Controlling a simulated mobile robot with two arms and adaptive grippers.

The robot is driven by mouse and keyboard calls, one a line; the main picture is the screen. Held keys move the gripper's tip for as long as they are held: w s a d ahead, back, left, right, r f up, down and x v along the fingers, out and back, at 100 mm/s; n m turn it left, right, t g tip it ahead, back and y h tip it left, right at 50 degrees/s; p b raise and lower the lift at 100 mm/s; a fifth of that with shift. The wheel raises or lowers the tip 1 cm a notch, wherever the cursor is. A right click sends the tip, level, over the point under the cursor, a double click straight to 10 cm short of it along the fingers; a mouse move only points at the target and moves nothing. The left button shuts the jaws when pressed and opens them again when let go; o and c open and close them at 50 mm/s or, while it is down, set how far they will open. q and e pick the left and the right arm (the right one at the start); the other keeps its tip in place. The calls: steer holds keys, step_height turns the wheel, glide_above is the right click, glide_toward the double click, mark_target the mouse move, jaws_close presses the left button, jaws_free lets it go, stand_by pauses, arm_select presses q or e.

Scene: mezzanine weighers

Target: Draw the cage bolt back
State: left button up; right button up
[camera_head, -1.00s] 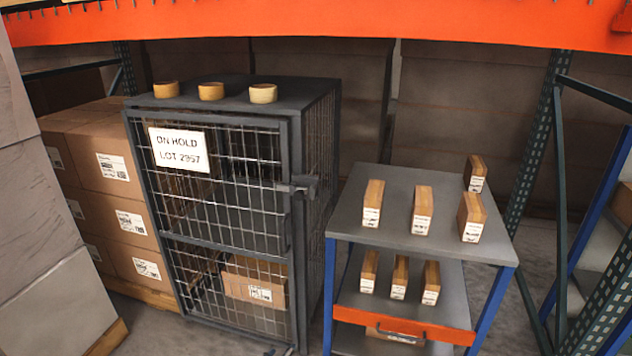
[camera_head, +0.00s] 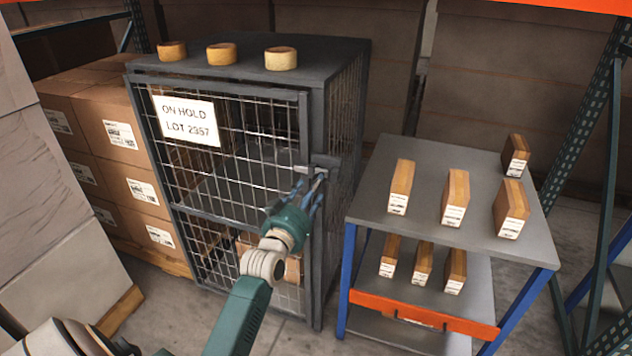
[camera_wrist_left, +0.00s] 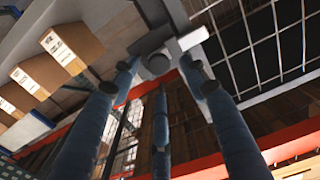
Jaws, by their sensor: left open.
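The grey cage bolt (camera_head: 309,169) sits on the right edge of the mesh cage door (camera_head: 235,215), which is shut. My left gripper (camera_head: 312,188) is just in front of and below the bolt, with its blue fingers pointing up at it. In the left wrist view my left gripper (camera_wrist_left: 160,78) has its fingers spread, and the grey bolt (camera_wrist_left: 178,46) shows close at the tips. I cannot tell whether a finger touches it. My right gripper is in neither view.
The cage top (camera_head: 330,60) bears three round cheese-like blocks. A grey cart (camera_head: 375,200) with several labelled wooden blocks stands close to the right of the cage. Stacked cartons (camera_head: 115,165) stand to the left. An "ON HOLD" sign (camera_head: 187,121) hangs on the door.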

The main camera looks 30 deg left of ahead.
mark_target(309, 173)
arm_select(q)
steer(key=x, duration=0.3)
steer(key=shift+w, duration=0.15)
jaws_close()
steer(key=shift+r, duration=0.1)
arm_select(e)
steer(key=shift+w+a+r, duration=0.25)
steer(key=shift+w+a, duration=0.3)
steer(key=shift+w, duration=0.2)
